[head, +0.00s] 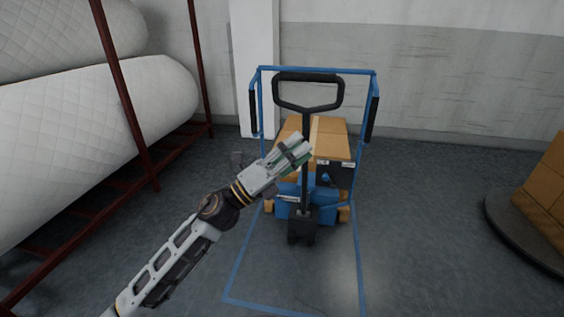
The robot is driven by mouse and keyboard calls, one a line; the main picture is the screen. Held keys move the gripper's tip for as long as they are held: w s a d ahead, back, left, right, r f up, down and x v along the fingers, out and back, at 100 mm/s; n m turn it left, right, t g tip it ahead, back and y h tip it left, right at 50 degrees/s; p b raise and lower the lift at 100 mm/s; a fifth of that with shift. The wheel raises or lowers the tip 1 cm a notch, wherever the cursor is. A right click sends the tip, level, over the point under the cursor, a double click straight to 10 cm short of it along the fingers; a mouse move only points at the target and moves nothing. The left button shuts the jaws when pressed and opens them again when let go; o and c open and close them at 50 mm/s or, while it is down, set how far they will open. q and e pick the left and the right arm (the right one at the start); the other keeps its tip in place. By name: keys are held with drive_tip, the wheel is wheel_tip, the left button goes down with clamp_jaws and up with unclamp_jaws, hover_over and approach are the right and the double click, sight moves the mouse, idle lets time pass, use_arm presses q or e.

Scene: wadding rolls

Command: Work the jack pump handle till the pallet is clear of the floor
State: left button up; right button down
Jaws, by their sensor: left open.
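The pallet jack's black pump handle (308,92) stands upright, its loop at the top and its shaft running down to a dark base (302,224). The blue jack body (288,205) is behind it. A pallet is not clearly visible; cardboard boxes (332,138) sit on the jack and hide what is under them. My left gripper (303,150) is open, beside or in front of the handle shaft and well below the loop. I cannot tell whether it touches the shaft. My right gripper is not in view.
A blue frame (318,69) with black side grips surrounds the jack. Blue lines (232,268) mark the floor. A red rack (125,95) with white quilted rolls (110,95) stands at left. A round dark platform (510,225) with boxes is at right. Floor between is clear.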

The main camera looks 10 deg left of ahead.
use_arm(q)
drive_tip(key=v, duration=1.2)
idle(0.8)
idle(0.3)
